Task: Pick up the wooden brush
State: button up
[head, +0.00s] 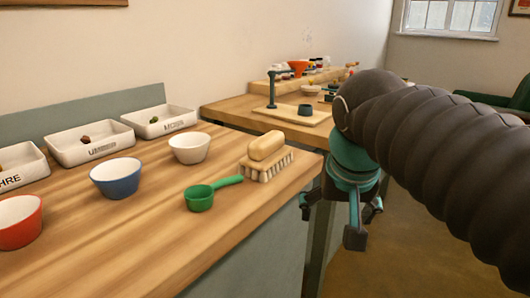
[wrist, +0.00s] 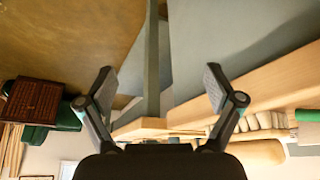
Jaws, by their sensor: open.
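The wooden brush (head: 265,158) lies on the wooden table near its right end in the head view. It has a rounded pale wood grip on top and a row of pale bristles below. My gripper (head: 336,220) hangs off the table's right end, to the right of the brush and apart from it. Its fingers are spread and point down. In the wrist view, which looks upside down, my gripper (wrist: 160,82) is open with nothing between its fingers. The brush (wrist: 255,152) shows there at the lower right, beyond the right finger and partly hidden by it.
A green scoop (head: 200,197) lies left of the brush. White (head: 189,148), blue (head: 117,178) and red bowls (head: 18,222) stand farther left, before labelled trays (head: 160,120). A second table (head: 232,108) with a board and stand is behind. Open floor (head: 400,270) lies at right.

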jog(key=m+h, duration=0.1)
jog(key=m, duration=0.1)
send_near(264, 136)
jog(key=s+d+f, duration=0.2)
jog(key=d+f, duration=0.4)
jog(key=d, duration=0.1)
jog(key=w+a+r+m, duration=0.1)
jog(key=a+r, duration=0.1)
jog(key=w+a+r+m, duration=0.1)
jog(key=a+r, duration=0.1)
jog(key=a, duration=0.1)
jog(key=w+a+r+m+g, duration=0.1)
jog(key=a+r, duration=0.1)
jog(key=shift+a+r+h, duration=0.3)
jog(key=shift+a+h, duration=0.1)
jog(key=x, duration=0.8)
jog(key=shift+s+f+b, duration=0.1)
jog(key=shift+f+b, duration=0.1)
jog(key=shift+b, duration=0.2)
jog(key=shift+s+d+b+x, duration=0.15)
jog(key=shift+b+x, duration=0.1)
jog(key=shift+x, duration=1.05)
jog(key=shift+s+d+b+x, duration=0.15)
jog(key=shift+b+x, duration=0.1)
jog(key=shift+x, duration=1.05)
jog(key=c, duration=1.3)
